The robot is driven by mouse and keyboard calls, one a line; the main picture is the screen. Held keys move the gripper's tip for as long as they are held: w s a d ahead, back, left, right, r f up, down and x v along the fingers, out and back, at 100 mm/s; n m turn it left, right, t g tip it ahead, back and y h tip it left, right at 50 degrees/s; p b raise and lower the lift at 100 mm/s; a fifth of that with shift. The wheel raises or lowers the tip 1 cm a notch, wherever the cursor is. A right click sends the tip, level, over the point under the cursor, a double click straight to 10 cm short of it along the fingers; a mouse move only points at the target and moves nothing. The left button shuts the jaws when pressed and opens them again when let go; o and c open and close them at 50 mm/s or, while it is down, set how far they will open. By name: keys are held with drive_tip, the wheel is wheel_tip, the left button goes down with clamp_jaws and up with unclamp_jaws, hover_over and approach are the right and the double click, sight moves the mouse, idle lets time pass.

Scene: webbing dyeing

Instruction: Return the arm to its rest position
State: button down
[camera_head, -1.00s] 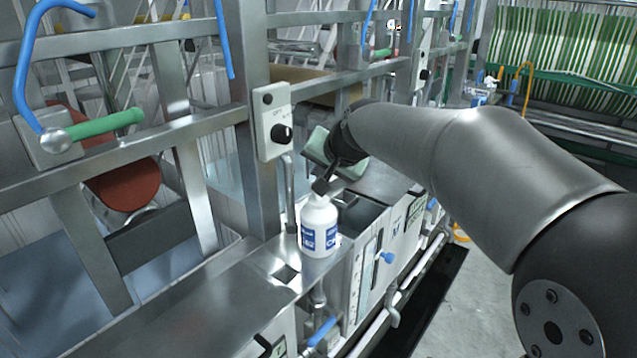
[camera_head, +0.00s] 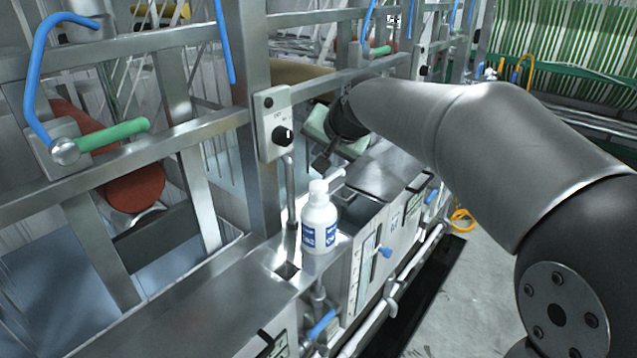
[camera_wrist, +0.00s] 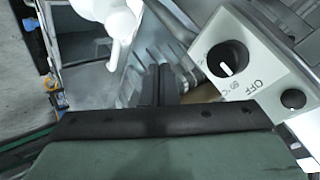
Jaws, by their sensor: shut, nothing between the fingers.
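My gripper (camera_head: 322,162) is at the end of my arm, just behind and above the white bottle in the head view. Its dark fingers are together, with nothing between them. In the wrist view my gripper (camera_wrist: 157,84) points past the bottle and the control box. The white bottle (camera_head: 319,222) with blue labels stands upright on the metal ledge, apart from the fingers. The bottle's white top (camera_wrist: 115,22) shows at the upper left of the wrist view.
A control box (camera_head: 272,122) with a black knob is mounted on the steel post left of my gripper. It looks close in the wrist view (camera_wrist: 258,75). Metal rails with blue hooks and green handles (camera_head: 112,135) run along the left. Bare floor (camera_head: 480,285) lies at the right.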

drive_tip(key=s+d+f+n+g+h, duration=0.1)
drive_tip(key=s+d+f, duration=0.4)
drive_tip(key=s, duration=0.5)
drive_tip(key=s+d+f+n+g+h, duration=0.1)
drive_tip(key=s+d+f+g+h, duration=0.1)
drive_tip(key=s+d+f, duration=0.4)
drive_tip(key=s+d+f+n+g+h, duration=0.1)
drive_tip(key=s+d+f+g, duration=0.3)
drive_tip(key=s+f, duration=0.5)
drive_tip(key=s+d, duration=0.1)
drive_tip(key=s, duration=0.6)
drive_tip(key=shift+s+d, duration=0.15)
drive_tip(key=shift+d, duration=0.05)
